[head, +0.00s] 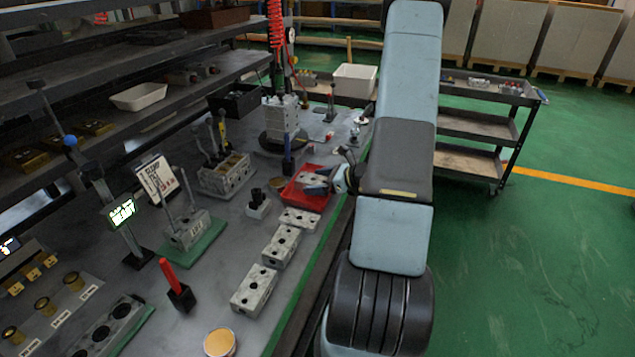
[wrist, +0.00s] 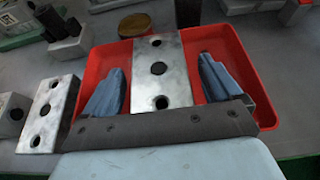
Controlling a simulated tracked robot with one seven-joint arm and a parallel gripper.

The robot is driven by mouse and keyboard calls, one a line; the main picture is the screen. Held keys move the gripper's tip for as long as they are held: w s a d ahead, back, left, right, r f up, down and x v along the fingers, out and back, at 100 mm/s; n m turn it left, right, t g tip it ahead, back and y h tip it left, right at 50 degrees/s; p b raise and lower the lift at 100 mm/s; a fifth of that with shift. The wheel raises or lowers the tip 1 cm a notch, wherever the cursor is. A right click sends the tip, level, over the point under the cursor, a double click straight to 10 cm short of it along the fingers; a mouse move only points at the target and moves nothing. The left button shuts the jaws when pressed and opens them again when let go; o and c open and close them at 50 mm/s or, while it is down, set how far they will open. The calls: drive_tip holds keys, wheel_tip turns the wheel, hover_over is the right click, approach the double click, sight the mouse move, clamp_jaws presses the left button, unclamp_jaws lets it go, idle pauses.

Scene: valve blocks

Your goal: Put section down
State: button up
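A grey metal valve section (wrist: 162,72) with a row of dark holes lies over the red tray (wrist: 232,40) in the wrist view. My gripper (wrist: 163,62) has its two blue-grey fingers on either side of this section. A strip of red shows between each finger and the block, so the fingers look open and apart from it. In the head view my gripper (head: 318,179) is low over the red tray (head: 304,201), and the section is mostly hidden there. The section's underside is hidden, so its contact with the tray floor cannot be told.
Similar valve sections (head: 281,246) stand in a row along the bench's front edge; one shows left of the tray (wrist: 48,112). A dark fitting (head: 258,204) is left of the tray. A tall block stack (head: 282,120) stands behind. A red-handled tool (head: 176,285) stands upright nearer.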

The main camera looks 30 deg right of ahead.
drive_tip(key=shift+s+d+r, duration=0.1)
drive_tip(key=shift+r, duration=0.05)
drive_tip(key=v, duration=1.2)
drive_tip(key=s+a+r+n+g, duration=0.3)
drive_tip(key=a+r+n+g, duration=0.5)
drive_tip(key=a+r+n, duration=0.9)
drive_tip(key=s+a+r+n+t+h, duration=0.3)
drive_tip(key=s+a+r+n+h, duration=0.5)
drive_tip(key=s+r+n, duration=0.3)
drive_tip(key=shift+s+a+r, duration=0.4)
drive_tip(key=shift+s+r, duration=0.05)
drive_tip(key=shift+s, duration=0.55)
